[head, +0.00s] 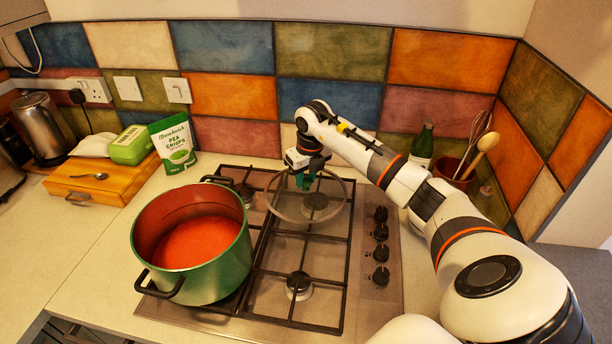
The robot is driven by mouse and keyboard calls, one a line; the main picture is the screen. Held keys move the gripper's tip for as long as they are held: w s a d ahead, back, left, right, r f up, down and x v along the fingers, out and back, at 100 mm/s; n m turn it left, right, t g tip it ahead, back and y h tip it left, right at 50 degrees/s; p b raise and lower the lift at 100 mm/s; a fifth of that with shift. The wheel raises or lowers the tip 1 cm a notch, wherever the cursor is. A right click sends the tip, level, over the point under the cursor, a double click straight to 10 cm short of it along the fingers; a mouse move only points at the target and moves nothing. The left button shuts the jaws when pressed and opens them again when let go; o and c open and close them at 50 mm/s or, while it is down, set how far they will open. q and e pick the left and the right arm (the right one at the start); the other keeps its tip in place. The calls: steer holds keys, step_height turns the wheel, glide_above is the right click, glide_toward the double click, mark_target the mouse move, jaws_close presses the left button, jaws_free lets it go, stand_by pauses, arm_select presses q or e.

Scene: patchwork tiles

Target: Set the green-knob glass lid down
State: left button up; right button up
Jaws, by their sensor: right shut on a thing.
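The green-knob glass lid (288,209) is a clear round lid with a pale rim, over the back right part of the gas hob. My right gripper (306,180) is shut on its green knob from above. The lid looks roughly level; I cannot tell whether its rim touches the hob grate. A green pot (217,277) with red contents stands uncovered on the left burners, to the left of the lid. My left gripper is not in view.
The hob grate (257,280) has bare burners at the front right. Black knobs (381,253) line its right side. A bottle (423,147) and a utensil pot (455,172) stand at the back right. The left counter front is clear.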

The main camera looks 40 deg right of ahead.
mark_target(310, 194)
steer(key=o, duration=1.1)
steer(key=shift+r, duration=0.3)
steer(key=r, duration=0.3)
steer(key=s+r+b, duration=0.1)
steer(key=r, duration=0.3)
steer(key=r+b, duration=0.1)
steer(key=r, duration=0.3)
steer(key=shift+s+a+r, duration=0.1)
steer(key=shift+s+r, duration=0.1)
steer(key=shift+s, duration=0.2)
steer(key=shift+f, duration=0.1)
